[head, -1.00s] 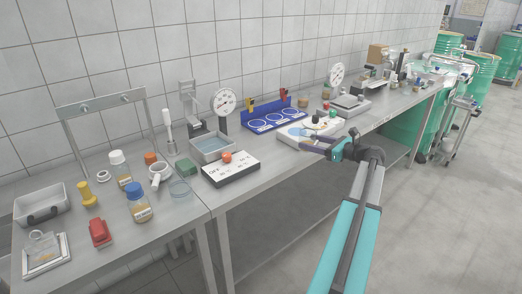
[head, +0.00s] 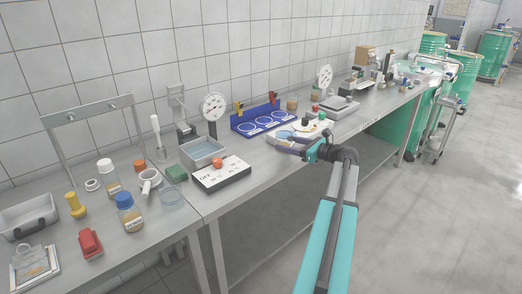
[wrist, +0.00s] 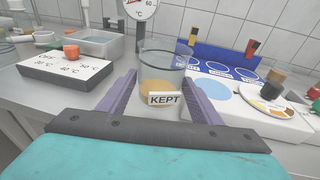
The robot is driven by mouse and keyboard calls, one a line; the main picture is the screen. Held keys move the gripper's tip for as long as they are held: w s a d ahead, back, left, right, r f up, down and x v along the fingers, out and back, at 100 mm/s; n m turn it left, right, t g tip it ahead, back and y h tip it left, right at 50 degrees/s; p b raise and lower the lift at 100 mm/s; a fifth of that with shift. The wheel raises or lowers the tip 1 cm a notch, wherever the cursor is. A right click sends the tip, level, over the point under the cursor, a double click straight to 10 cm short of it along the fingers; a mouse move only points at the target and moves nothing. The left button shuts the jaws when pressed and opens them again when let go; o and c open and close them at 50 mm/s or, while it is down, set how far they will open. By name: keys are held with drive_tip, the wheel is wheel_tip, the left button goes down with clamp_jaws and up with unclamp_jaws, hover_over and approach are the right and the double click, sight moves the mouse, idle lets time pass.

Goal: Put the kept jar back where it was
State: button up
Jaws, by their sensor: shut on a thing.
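The kept jar (wrist: 160,78) is a clear glass with an amber layer low inside and a white label reading KEPT. My gripper (wrist: 160,100) is shut on it, with one purple finger on each side, and the jar looks upright. In the head view my gripper (head: 292,145) is over the front edge of the bench, by the white board; the jar is hard to make out there. Behind it is the blue rack (head: 262,119) with several ringed round places, which look empty. The white board has a pale blue disc (wrist: 228,91).
A black-and-white temperature block (head: 221,174) with an orange knob stands left of the gripper. A metal bath (head: 202,153) and a dial gauge (head: 213,107) are behind it. The floor in front is clear.

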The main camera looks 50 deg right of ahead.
drive_tip(key=p, duration=0.2)
hover_over(261, 158)
drive_tip(key=shift+d+f, duration=0.1)
drive_tip(key=shift+f, duration=0.35)
drive_tip(key=shift+f, duration=0.1)
drive_tip(key=shift+f+p, duration=0.4)
drive_tip(key=shift+f, duration=1.25)
drive_tip(key=shift+f, duration=0.25)
drive_tip(key=o, duration=1.3)
drive_tip(key=shift+r, duration=0.25)
drive_tip(key=s, duration=0.4)
drive_tip(key=s+r+b, duration=0.1)
drive_tip(key=s, duration=0.3)
drive_tip(key=s+d+b, duration=0.1)
drive_tip(key=s, duration=0.3)
drive_tip(key=shift+r, duration=0.35)
